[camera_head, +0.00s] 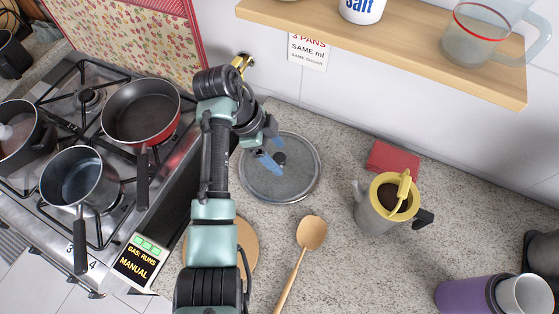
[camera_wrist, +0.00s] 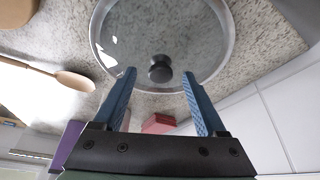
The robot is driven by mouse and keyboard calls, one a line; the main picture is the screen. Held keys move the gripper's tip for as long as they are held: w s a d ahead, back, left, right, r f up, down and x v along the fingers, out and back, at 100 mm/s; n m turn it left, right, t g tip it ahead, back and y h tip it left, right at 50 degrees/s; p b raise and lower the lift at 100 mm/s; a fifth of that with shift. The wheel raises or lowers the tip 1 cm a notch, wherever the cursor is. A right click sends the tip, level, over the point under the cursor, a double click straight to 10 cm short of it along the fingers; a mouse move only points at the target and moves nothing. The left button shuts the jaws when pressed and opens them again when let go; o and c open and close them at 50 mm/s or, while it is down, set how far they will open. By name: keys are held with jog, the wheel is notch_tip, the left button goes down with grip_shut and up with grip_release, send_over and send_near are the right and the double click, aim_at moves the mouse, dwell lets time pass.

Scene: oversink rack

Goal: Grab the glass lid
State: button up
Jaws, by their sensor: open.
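The glass lid (camera_head: 290,183) lies flat on the speckled counter, round and clear with a metal rim and a dark knob (camera_head: 280,158) at its middle. My gripper (camera_head: 270,160) is above the lid beside the knob, with its blue fingers apart. In the wrist view the lid (camera_wrist: 125,35) fills the upper middle, and its black knob (camera_wrist: 160,69) shows between and beyond the fingertips of my open gripper (camera_wrist: 158,78). Nothing is between the fingers that I can see touching them.
A wooden spoon (camera_head: 312,233) and a round wooden board (camera_head: 249,246) lie nearer. A yellow-topped pot (camera_head: 374,209) and red box (camera_head: 393,158) stand right. The stove holds a red pan (camera_head: 140,111) and other pots. A wooden shelf (camera_head: 420,50) overhangs the back.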

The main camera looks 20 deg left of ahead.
jog(key=shift+d+f, duration=0.15)
jog(key=shift+f, duration=0.2)
grip_shut()
jog(key=shift+w+r, duration=0.1)
